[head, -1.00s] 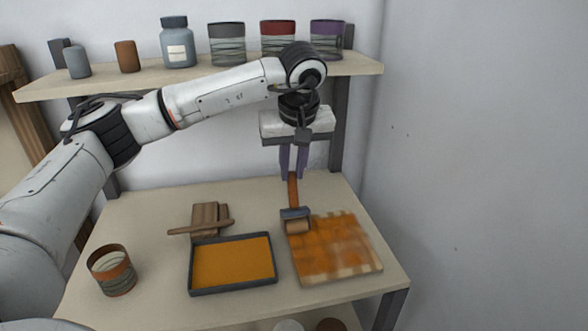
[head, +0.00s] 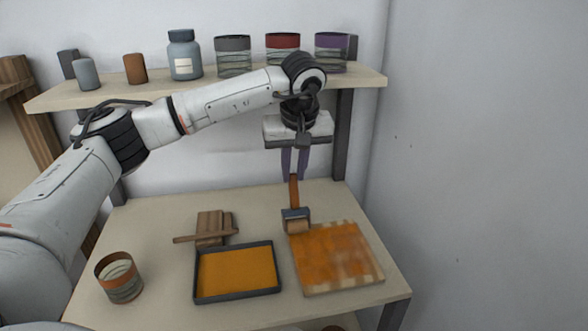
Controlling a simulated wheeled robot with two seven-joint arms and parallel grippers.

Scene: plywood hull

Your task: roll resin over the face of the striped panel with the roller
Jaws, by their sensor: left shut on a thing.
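My left gripper (head: 294,165) is shut on the orange handle of the roller (head: 296,222) and holds it upright. The roller head is at the back left corner of the striped panel (head: 335,258) and looks to be touching it. The panel lies on the table; orange resin covers most of its face, with paler wood-coloured patches along the front and right edges and part of the back edge. A dark-rimmed tray (head: 238,298) of orange resin lies left of the panel. My right gripper is not in view.
A can with an orange rim (head: 120,280) stands at the table's left. Wooden blocks with a stick (head: 210,228) lie behind the tray. A shelf (head: 150,93) with several jars and cans runs above the back. A bare wall is on the right.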

